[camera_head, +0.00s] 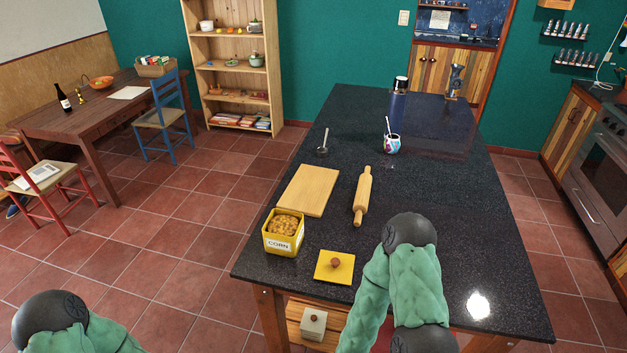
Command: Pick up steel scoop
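The steel scoop (322,147) lies on the dark stone counter (440,205), near its left edge and beyond the wooden cutting board (308,190). Its thin handle points away from me and its small bowl end is toward me. Nothing touches it. My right arm rises over the front right of the counter, well short of the scoop, and shows only green links and dark joints. My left arm shows at the bottom left corner, off the counter. Neither gripper's fingers are in the picture.
A rolling pin (362,195), an open yellow corn box (283,232) and its yellow lid (334,266) are on the near counter. The counter's right side is mostly bare.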

